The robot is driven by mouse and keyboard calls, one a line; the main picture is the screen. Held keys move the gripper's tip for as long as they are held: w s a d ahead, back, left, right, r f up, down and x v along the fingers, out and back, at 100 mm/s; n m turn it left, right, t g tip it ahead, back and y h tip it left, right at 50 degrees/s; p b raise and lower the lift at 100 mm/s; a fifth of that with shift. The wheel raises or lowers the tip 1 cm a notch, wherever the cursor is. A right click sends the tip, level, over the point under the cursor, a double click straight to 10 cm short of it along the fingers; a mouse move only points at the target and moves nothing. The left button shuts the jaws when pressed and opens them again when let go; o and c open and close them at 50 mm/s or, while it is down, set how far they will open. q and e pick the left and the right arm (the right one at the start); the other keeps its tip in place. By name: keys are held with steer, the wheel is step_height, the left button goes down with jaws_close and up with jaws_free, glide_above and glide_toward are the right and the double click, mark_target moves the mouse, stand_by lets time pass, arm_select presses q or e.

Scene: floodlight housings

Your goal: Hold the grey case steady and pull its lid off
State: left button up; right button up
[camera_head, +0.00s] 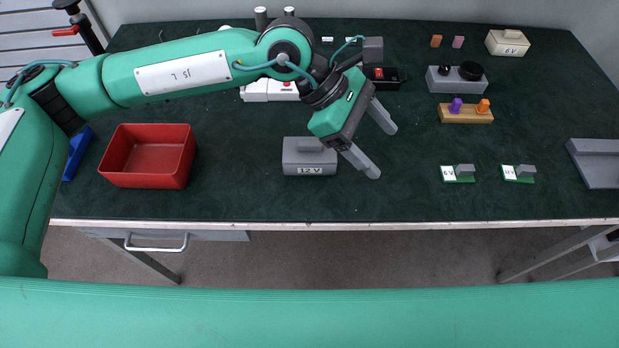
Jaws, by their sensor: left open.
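The grey case (309,168) sits on the dark green table top, with "12 V" on its front face and a darker grey lid with a raised grip (309,146) on top. My left gripper (384,152) is open and empty. It is just to the right of the case, its two grey fingers spread and pointing down to the right. The near finger's base lies close to the case's right edge; I cannot tell whether they touch. My right gripper is not in view.
A red tray (148,157) stands to the left. Two small green boards (458,174) (518,174) lie to the right. Behind are a grey box with black knobs (456,79), a wooden block with pegs (466,114) and a cream "6 V" case (507,43). The table's front middle is clear.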

arm_select(q)
steer(key=s+d+r+m+g+h, duration=0.1)
steer(key=s+d+r+m+h, duration=0.2)
steer(key=r+h, duration=0.45)
step_height(320, 180, up, 9)
steer(key=n+t+y, duration=0.3)
steer(key=n+t, duration=1.6)
steer(key=t, duration=0.6)
glide_above(310, 146)
steer(key=w+d, duration=0.1)
steer(key=w, duration=0.1)
steer(key=s+f+n+g+y, duration=0.2)
steer(key=s+f+y, duration=0.2)
steer(key=f, duration=0.4)
steer(key=s+a+f+n+g+y, duration=0.1)
steer(key=s+f+n+g+y, duration=0.2)
steer(key=s+f+y, duration=0.35)
steer(key=s+f+n+g+y, duration=0.2)
steer(key=f+y, duration=0.1)
steer(key=f, duration=0.6)
steer(key=x, duration=1)
steer(key=shift+w+f, duration=0.15)
steer(key=shift+w, duration=0.15)
